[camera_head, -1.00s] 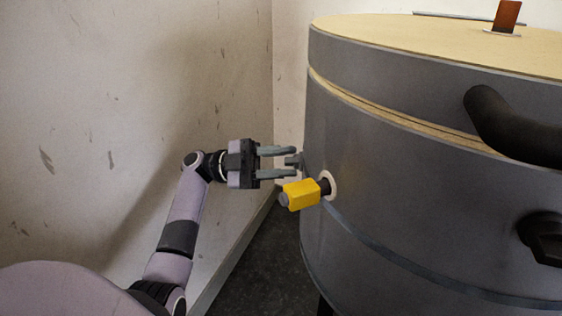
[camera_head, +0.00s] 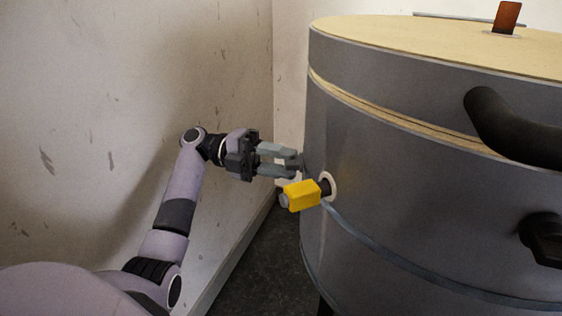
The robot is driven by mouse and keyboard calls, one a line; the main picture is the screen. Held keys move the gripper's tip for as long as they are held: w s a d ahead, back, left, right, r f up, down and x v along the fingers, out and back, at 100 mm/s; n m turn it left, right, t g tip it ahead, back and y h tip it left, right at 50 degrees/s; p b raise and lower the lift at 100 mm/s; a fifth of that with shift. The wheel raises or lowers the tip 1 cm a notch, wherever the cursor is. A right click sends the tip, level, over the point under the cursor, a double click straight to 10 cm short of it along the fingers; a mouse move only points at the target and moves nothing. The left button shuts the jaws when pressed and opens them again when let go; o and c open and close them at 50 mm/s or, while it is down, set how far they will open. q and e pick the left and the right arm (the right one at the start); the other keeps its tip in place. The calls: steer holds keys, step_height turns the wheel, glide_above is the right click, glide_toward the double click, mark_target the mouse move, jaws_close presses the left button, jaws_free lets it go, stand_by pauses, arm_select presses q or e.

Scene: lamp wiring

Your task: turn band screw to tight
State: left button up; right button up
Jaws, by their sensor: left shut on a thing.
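My left gripper (camera_head: 294,162) reaches in from the left beside the grey drum-shaped body (camera_head: 420,215). A grey metal band (camera_head: 400,262) runs round the drum below. My right gripper is not in view.
A yellow block on a dark stem (camera_head: 302,195) sticks out of the drum just below my left gripper. A thick black handle (camera_head: 505,130) and a black knob (camera_head: 543,238) project at right. A pale wall (camera_head: 130,110) stands at left.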

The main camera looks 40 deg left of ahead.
arm_select(q)
steer(key=shift+d, duration=0.1)
stand_by(0.4)
steer(key=o, duration=0.7)
